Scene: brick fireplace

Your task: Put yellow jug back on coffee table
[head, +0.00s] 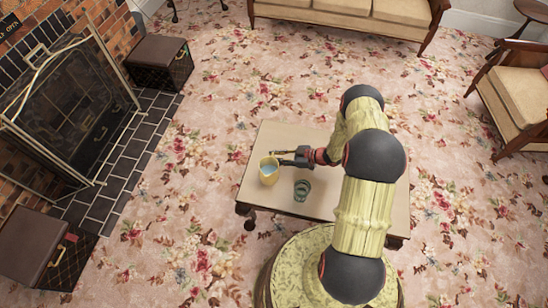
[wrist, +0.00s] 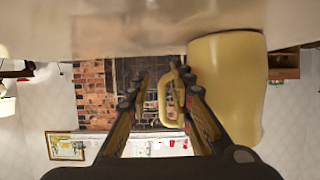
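The yellow jug (head: 269,177) stands upright near the left edge of the coffee table (head: 262,137), with something bluish inside. In the upside-down wrist view, the jug (wrist: 227,90) is large at the right, its handle (wrist: 163,98) pointing left. My gripper (head: 279,157) is at the jug's upper right in the head view. In the wrist view, my gripper (wrist: 155,85) is open, with the handle between its fingers. The right finger overlaps the handle beside the jug's body; I cannot tell whether it touches.
A dark glass (head: 301,190) stands on the table right of the jug, below my gripper. A brick fireplace (head: 70,100) with a screen is at left, with dark boxes (head: 158,62) beside it. A sofa (head: 340,18) and armchair (head: 515,90) stand farther off. Carpet left of the table is clear.

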